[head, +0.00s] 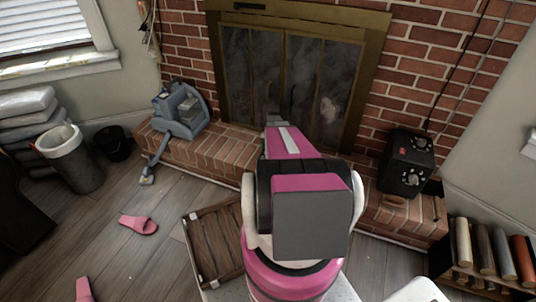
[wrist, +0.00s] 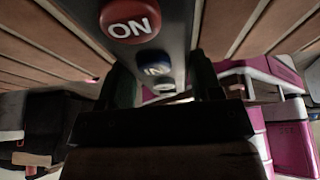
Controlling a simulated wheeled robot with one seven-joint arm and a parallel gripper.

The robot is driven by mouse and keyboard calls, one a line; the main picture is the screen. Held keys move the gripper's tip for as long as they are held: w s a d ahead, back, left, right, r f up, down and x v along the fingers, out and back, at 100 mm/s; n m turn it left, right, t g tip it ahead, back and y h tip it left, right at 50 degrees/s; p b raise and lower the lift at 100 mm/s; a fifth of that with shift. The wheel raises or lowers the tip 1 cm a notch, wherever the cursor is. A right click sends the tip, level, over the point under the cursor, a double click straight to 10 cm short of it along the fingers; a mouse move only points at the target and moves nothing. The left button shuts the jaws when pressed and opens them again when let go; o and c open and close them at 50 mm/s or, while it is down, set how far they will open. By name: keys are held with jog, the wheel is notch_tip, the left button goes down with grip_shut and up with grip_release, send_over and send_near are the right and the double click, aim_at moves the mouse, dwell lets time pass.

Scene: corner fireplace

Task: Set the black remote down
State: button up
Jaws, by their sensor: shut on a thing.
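The black remote (wrist: 178,28) fills the top middle of the wrist view. It has a large red ON button, a blue button and a paler one further down. My gripper (wrist: 163,80) is shut on the remote, with one dark finger on each side of it. Brown slat-like strips with pale lines between them lie behind the remote; I cannot tell from this view whether it touches them. In the head view my own arm hides the remote and the gripper, towards the fireplace (head: 290,85).
A brick hearth (head: 215,155) runs along the fireplace. It bears a blue-grey machine (head: 182,110) at left and a black box with knobs (head: 407,160) at right. A wooden crate (head: 212,245) lies on the floor beside me. Pink slippers (head: 138,224) and a bin (head: 72,160) are left.

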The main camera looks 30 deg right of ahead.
jog(key=shift+f, duration=1.65)
jog(key=shift+f, duration=0.15)
jog(key=o, duration=1.1)
